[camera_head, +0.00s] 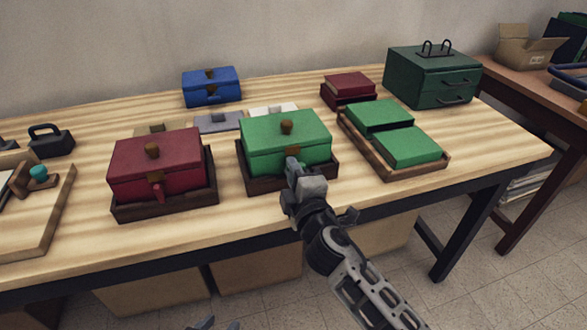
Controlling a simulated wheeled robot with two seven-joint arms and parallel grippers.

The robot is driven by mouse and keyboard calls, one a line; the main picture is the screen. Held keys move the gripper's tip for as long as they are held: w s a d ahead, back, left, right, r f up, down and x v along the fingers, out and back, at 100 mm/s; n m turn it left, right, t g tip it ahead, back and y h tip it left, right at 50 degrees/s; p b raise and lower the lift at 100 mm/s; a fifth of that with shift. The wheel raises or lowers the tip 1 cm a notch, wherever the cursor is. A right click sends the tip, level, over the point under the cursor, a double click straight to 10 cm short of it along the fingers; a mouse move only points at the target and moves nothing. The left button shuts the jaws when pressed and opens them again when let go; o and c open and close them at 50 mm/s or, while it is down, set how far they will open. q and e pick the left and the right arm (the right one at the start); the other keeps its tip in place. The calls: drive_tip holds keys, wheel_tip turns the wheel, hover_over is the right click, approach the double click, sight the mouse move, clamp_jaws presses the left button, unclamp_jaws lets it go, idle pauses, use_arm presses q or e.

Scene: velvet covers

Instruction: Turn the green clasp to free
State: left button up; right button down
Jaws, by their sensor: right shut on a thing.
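The green box (262,135) sits in a dark wooden tray (258,185) near the table's front edge, lid down, with a brown knob (286,127) on top. My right gripper (293,168) is at the middle of its front face, shut on the green clasp there. The gripper hides the clasp, so its angle cannot be told. My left gripper (213,323) shows only as fingertips at the bottom edge, low in front of the table and away from the boxes. Whether it is open cannot be told.
A red box (150,172) with a red clasp (158,192) stands to the left in its own tray. A tray (432,168) with two green lidded pieces (410,146) lies to the right. A blue box (211,87) and a dark green drawer chest (430,78) stand behind.

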drive_tip(key=shift+f+n, duration=0.1)
drive_tip(key=shift+n, duration=0.7)
drive_tip(key=c, duration=1.4)
unclamp_jaws()
drive_tip(key=shift+c, duration=0.2)
drive_tip(key=v, duration=1.6)
drive_tip(key=shift+b, duration=0.3)
